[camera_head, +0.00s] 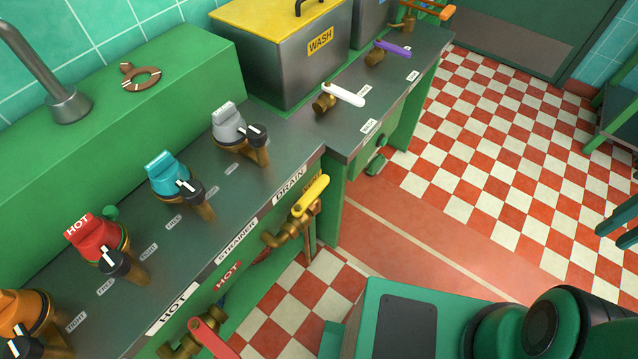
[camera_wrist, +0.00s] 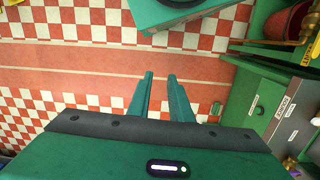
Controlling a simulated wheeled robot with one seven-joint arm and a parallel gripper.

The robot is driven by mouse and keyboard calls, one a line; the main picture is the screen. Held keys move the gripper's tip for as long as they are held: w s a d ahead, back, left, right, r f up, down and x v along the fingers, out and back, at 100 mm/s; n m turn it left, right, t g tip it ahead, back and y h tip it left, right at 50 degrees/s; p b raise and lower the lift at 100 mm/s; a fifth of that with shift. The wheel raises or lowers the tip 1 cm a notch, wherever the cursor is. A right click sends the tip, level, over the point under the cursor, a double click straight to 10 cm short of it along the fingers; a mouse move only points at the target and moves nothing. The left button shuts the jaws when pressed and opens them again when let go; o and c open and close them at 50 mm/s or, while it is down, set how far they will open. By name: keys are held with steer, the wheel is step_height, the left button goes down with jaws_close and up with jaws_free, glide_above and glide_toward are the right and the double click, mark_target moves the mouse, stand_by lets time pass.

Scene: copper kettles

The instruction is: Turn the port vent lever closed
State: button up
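No lever can be read as the port vent. A red lever (camera_head: 214,340) is lower, at the bottom edge. White (camera_head: 344,95), purple (camera_head: 392,48) and orange (camera_head: 428,9) levers sit on brass valves on the far counter. Their small labels are too small to read surely. My gripper (camera_wrist: 160,76) shows in the wrist view, with two green fingers apart and nothing between them, above the floor. It touches no lever.
Grey, teal, red and orange knobs line the near counter (camera_head: 265,150). A WASH tank (camera_head: 290,60) stands behind the white lever. In the wrist view a green cabinet (camera_wrist: 255,105) is at the right. The checkered floor (camera_head: 490,150) is largely clear.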

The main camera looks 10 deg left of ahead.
steer(key=w+a+f+n+g, duration=0.1)
steer(key=w+a+f+n, duration=0.1)
steer(key=w+f, duration=0.25)
steer(key=n+g+y, duration=0.5)
steer(key=n+y, duration=0.3)
steer(key=y, duration=0.8)
glide_toward(327, 185)
steer(key=a, duration=0.2)
steer(key=x, duration=1)
steer(key=shift+s, duration=0.45)
jaws_close()
